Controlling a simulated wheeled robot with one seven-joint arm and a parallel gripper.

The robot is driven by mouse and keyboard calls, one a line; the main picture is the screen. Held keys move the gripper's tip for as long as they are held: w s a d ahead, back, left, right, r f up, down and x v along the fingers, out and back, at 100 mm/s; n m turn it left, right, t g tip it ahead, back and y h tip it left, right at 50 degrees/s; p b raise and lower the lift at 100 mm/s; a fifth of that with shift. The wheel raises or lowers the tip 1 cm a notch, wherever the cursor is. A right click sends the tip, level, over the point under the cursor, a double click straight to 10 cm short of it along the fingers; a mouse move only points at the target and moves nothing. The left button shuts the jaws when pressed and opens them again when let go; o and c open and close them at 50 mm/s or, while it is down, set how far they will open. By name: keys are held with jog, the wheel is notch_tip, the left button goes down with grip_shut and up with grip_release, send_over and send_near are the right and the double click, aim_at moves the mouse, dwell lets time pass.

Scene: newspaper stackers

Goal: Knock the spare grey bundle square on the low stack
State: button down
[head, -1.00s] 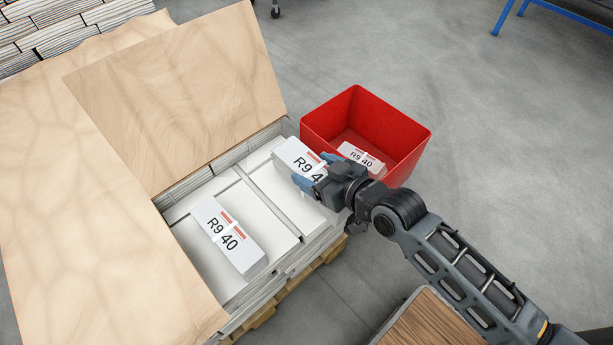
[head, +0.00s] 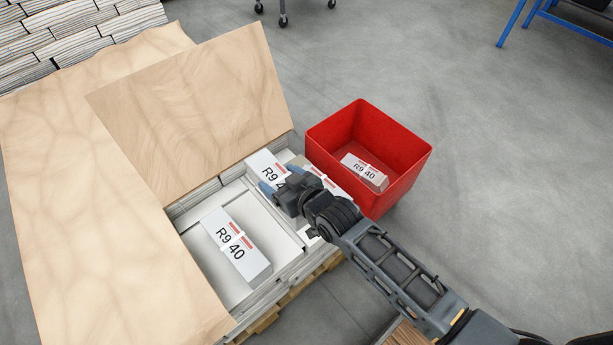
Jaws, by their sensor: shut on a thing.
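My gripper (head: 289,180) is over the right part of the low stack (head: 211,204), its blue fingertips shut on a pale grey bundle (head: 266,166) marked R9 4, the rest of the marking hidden. Whether this bundle touches the stack is hard to tell. Another pale bundle with red stripes (head: 330,180) shows just right of the gripper, mostly covered by it. A third bundle (head: 236,247), marked R9 40, lies at a slant on the stack's near left part, apart from the gripper.
A red bin (head: 402,178) stands right of the stack with an R9 40 bundle (head: 365,170) inside. Tan boards or sheets (head: 190,115) cover the stack's left and back. More newspaper stacks (head: 75,35) stand at the far left.

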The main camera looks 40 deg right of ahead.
aim_at(258, 187)
jog(key=w+a, duration=0.1)
jog(key=w+p, duration=0.1)
jog(key=w+a, duration=0.1)
jog(key=w, duration=0.1)
jog(key=shift+a+r, duration=0.3)
jog(key=shift+w+a+f, duration=0.2)
notch_tip(258, 187, down, 8)
jog(key=b, duration=0.7)
jog(key=shift+f, duration=0.2)
jog(key=shift+w+b, duration=0.65)
jog(key=shift+w, duration=0.85)
dwell(0.3)
jog(key=shift+w, duration=0.1)
dwell(0.8)
jog(key=shift+s+p, duration=0.9)
jog(key=shift+s, duration=0.85)
jog(key=shift+r, duration=0.15)
